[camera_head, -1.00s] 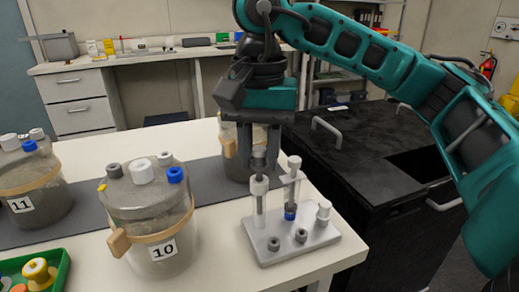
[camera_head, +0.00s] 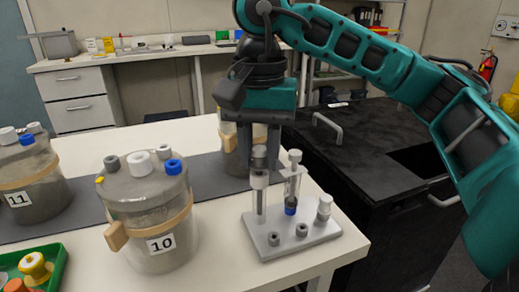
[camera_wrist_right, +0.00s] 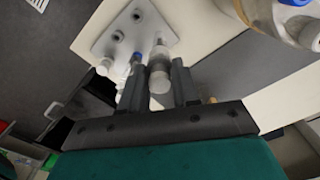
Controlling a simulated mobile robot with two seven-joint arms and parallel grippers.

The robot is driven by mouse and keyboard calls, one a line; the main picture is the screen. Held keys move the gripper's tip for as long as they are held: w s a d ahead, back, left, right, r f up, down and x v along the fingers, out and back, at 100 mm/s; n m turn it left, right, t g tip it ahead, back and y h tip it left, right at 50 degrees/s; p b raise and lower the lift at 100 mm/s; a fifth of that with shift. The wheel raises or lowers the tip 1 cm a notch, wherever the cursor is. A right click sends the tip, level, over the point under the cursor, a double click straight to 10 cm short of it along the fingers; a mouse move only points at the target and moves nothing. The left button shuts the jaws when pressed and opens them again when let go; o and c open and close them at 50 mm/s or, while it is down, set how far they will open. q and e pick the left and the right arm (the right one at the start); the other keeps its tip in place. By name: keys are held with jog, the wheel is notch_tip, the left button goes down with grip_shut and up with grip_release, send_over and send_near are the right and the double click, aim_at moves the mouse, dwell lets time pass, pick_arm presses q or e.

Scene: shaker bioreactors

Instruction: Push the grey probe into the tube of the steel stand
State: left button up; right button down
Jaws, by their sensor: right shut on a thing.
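The steel stand (camera_head: 270,248) is on the white table, with two upright tubes on its flat base. My right gripper (camera_head: 259,160) points straight down over the left tube (camera_head: 259,207) of the stand. It is shut on the grey probe (camera_head: 258,152), whose grey top shows between the fingers. The probe is upright and in line with that tube; how deep it sits is hard to tell. In the right wrist view the fingers (camera_wrist_right: 156,75) are on both sides of the pale round probe end (camera_wrist_right: 159,83). My left gripper is out of view.
The bioreactor numbered 10 (camera_head: 143,210) stands left of the stand, and another (camera_head: 232,150) stands behind it. A shorter white-capped piece (camera_head: 324,208) is at the base's right. A green tray (camera_head: 52,266) is at the lower left. A black bench (camera_head: 370,165) lies right.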

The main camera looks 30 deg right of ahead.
pick_arm(q)
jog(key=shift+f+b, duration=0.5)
jog(key=shift+b, duration=0.05)
pick_arm(e)
jog(key=shift+f, duration=0.6)
jog(key=c, duration=0.8)
grip_release()
jog(key=shift+o, duration=0.2)
pick_arm(q)
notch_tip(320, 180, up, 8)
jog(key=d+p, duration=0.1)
jog(key=p, duration=0.5)
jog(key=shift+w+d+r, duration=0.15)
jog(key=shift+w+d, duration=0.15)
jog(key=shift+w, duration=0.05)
pick_arm(e)
notch_tip(320, 180, up, 13)
